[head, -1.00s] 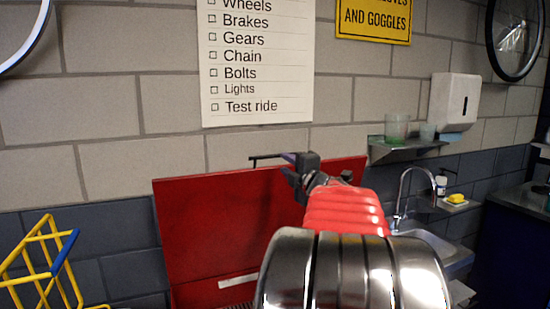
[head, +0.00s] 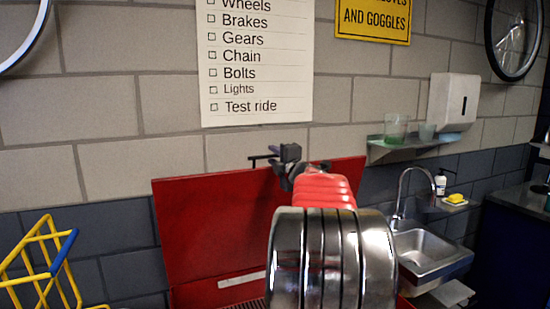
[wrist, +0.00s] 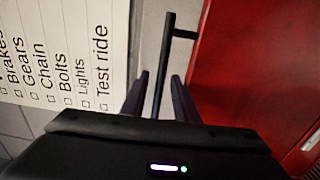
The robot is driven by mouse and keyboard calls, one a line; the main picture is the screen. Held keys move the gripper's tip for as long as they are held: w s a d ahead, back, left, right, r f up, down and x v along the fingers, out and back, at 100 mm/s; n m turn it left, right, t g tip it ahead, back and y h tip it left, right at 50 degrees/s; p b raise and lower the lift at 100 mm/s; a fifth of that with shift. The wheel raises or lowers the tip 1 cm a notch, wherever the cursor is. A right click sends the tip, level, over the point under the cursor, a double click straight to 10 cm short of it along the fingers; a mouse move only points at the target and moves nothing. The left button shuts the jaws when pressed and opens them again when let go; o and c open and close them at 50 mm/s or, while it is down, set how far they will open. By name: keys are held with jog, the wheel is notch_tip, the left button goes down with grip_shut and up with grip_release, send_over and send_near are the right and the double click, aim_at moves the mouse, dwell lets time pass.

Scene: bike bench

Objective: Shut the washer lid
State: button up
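The red washer lid (head: 220,220) stands raised in front of the wall; it also fills the right of the wrist view (wrist: 250,70). A black bar handle (head: 257,159) sits at its top edge. My gripper (head: 284,160) is at this edge, by the handle. In the wrist view, my gripper (wrist: 160,75) is open, with the handle bar (wrist: 167,50) lined up between its two fingers and a gap on each side. I cannot tell how deep the bar lies between them. My arm hides the lid's right part.
A yellow rack (head: 42,255) stands at the lower left. A metal sink (head: 425,250) with a tap is right of my arm. Above it a shelf (head: 400,148) holds cups, below a white dispenser (head: 453,102). A checklist sign (head: 255,65) hangs on the wall behind.

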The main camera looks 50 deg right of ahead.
jog(key=shift+c, duration=0.7)
grip_shut()
jog(key=shift+d+f, duration=0.1)
